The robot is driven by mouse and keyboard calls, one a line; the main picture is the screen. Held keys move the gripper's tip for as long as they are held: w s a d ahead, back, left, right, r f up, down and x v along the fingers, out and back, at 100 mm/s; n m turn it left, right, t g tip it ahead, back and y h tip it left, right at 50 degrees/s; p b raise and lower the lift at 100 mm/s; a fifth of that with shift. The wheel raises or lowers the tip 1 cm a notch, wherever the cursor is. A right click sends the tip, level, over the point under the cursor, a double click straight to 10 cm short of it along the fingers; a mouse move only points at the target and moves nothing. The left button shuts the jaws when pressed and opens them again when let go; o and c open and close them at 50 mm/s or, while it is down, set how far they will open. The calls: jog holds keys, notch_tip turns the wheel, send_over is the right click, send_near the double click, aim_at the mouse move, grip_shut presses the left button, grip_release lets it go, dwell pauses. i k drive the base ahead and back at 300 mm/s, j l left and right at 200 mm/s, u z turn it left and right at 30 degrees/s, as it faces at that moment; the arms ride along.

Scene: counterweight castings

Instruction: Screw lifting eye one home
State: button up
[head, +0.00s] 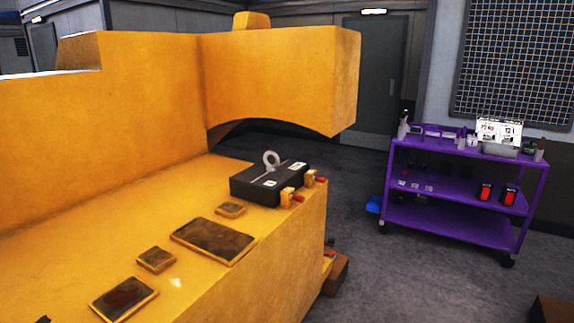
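A pale metal lifting eye (272,159) stands at the top of a black block (257,190), near its back edge; its ring shows clearly. I cannot tell how deep its thread sits. A thin light line or rod runs from near its base across the block's top. Two small white labels are on the block, one near the front and one near the right end. The block sits on the ledge of a large yellow casting (110,130). My gripper is not in view.
Two small yellow clamps with red tips (298,198) stand at the block's right front. Brown-topped raised pads (213,240) lie along the ledge. A yellow overhang (290,80) rises behind the block. A purple cart (460,158) stands right, across open grey floor (400,270).

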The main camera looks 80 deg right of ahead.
aim_at(270, 167)
jog(key=z, duration=2.7)
jog(key=i+l+u, duration=0.1)
jog(key=i+l, duration=0.4)
jog(key=i, duration=0.05)
